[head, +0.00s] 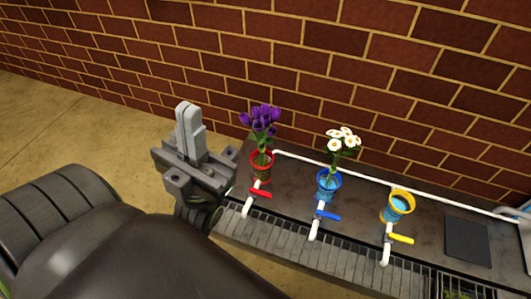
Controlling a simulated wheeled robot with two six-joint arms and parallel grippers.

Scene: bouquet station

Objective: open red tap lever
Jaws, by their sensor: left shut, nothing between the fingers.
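The red tap lever (260,194) sits on a white tap pipe (247,207) at the left end of the station, pointing right. Just behind it stands a red pot (261,164) with purple flowers (262,120). My left gripper (188,128) is to the left of the red lever and the red pot, apart from them. Its fingers point up and are shut together with nothing between them. My right gripper does not show.
A blue lever (327,215) stands by a blue pot (329,184) with white flowers (343,138). A yellow lever (401,239) stands by a yellow pot (398,205). A dark square plate (467,241) lies to the right. A brick wall (300,60) runs behind.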

